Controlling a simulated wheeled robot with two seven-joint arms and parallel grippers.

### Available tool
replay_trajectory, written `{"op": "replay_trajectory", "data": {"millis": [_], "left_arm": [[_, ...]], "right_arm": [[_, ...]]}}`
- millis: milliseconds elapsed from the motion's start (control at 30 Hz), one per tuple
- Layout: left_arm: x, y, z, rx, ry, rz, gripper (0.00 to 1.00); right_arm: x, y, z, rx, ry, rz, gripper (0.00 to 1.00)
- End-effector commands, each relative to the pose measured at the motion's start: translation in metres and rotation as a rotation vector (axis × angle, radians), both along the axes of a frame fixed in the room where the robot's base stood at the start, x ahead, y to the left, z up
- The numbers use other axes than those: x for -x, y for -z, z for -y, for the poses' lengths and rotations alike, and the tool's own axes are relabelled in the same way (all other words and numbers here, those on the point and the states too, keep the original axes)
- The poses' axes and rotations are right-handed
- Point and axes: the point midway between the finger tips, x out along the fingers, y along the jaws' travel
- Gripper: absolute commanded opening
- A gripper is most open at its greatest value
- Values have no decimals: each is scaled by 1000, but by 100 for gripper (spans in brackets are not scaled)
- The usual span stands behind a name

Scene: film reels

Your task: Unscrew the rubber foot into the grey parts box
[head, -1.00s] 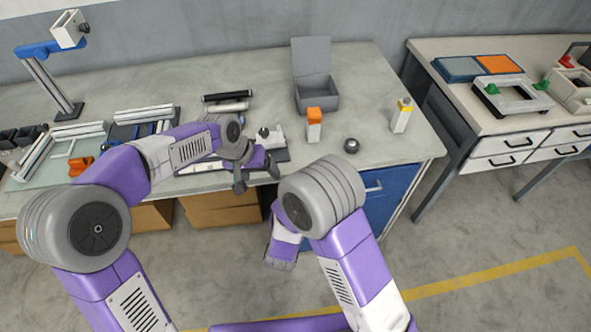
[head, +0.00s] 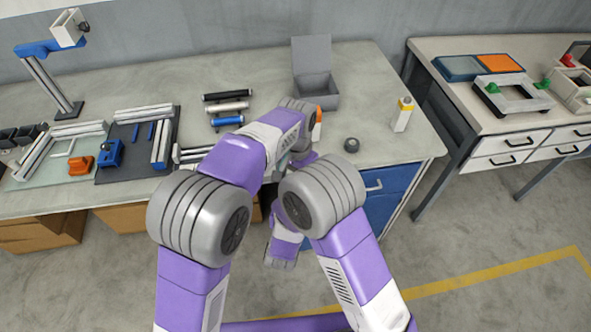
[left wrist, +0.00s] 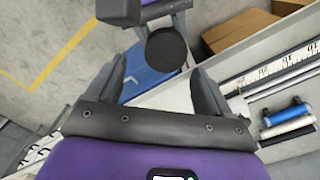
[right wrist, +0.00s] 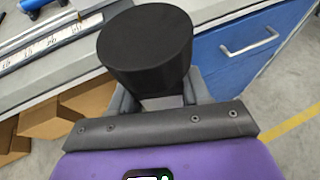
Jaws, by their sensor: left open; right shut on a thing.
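A thick black round rubber foot (left wrist: 167,48) shows end-on in the left wrist view, between my right gripper's fingers. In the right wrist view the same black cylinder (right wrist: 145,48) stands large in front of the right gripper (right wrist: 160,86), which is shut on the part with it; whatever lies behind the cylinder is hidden. My left gripper (left wrist: 150,74) is open and empty, facing the foot, its fingertips just short of it. In the head view my arms mostly hide both grippers. The grey parts box (head: 325,92) stands lid-up at the back of the bench.
An orange-topped bottle (head: 318,122) stands just before the box, partly behind my left arm. A black knob-like piece (head: 351,145) and a yellow-topped bottle (head: 402,114) stand to its right. Dark, pale and blue rollers (head: 227,120) lie left of the box.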

Motion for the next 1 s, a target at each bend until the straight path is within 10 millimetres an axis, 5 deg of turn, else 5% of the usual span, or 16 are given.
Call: {"op": "replay_trajectory", "data": {"millis": [300, 700, 1000], "left_arm": [[0, 45, 0, -1, -2, -2, 81], [0, 52, 0, 1, -1, 1, 81], [1, 52, 2, 3, 1, -1, 35]], "right_arm": [[0, -1, 0, 0, 0, 2, 0], [0, -1, 0, 0, 0, 2, 0], [-1, -1, -1, -1, -4, 3, 0]]}}
